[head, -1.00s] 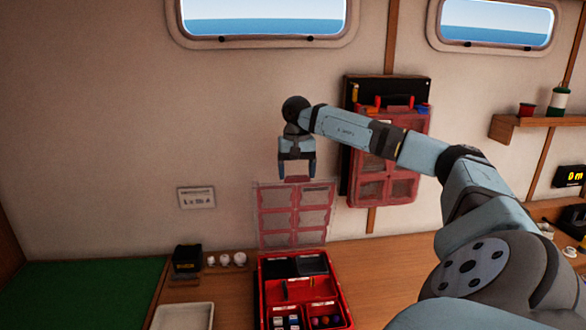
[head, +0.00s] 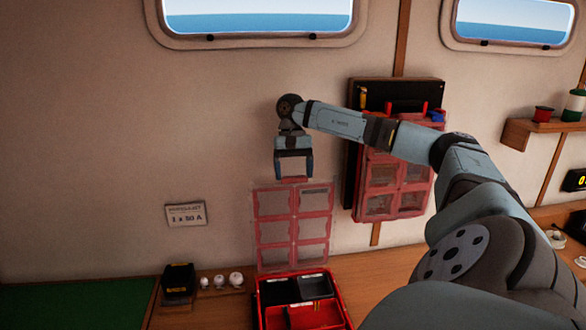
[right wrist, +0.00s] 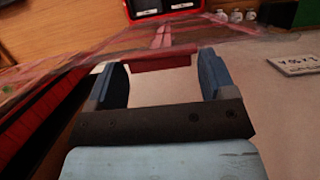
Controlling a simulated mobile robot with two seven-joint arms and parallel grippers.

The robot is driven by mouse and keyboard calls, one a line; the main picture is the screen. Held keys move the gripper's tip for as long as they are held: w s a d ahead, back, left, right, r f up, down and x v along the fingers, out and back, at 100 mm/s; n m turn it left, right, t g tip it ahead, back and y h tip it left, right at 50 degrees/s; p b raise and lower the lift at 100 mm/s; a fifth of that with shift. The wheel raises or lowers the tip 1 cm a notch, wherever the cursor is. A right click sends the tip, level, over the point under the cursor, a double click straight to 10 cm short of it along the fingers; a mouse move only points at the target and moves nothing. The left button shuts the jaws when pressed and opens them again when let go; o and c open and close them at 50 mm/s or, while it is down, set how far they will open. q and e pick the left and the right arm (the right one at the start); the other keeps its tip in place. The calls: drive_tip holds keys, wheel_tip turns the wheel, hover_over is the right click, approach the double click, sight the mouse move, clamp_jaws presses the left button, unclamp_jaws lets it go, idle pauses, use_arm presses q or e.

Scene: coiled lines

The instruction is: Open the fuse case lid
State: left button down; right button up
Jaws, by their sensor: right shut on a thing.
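The red fuse case (head: 262,300) stands on the wooden bench, its front cut off by the bottom of the head view. Its clear lid with red ribs (head: 292,214) stands up roughly vertical behind the case, so the dark and red compartments show open. My right gripper (head: 294,174) is at the lid's top edge, shut on its red tab. In the right wrist view the tab (right wrist: 160,62) lies between the two blue fingers. The case (right wrist: 165,10) also shows at the top of that view. My left gripper is not in view.
A red-framed case (head: 395,180) hangs on a dark wall panel, behind my right arm. A placard (head: 186,214) is on the wall at left. A black box (head: 178,282) and small white knobs (head: 220,281) stand left of the case, beside a green mat (head: 80,304).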

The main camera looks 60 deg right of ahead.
drive_tip(key=shift+f, duration=0.45)
drive_tip(key=o, duration=1)
drive_tip(key=shift+c, duration=0.2)
drive_tip(key=shift+o, duration=0.4)
drive_tip(key=shift+w+d, duration=0.1)
drive_tip(key=p+v, duration=0.3)
drive_tip(key=v, duration=1.1)
drive_tip(key=shift+d+r, duration=0.1)
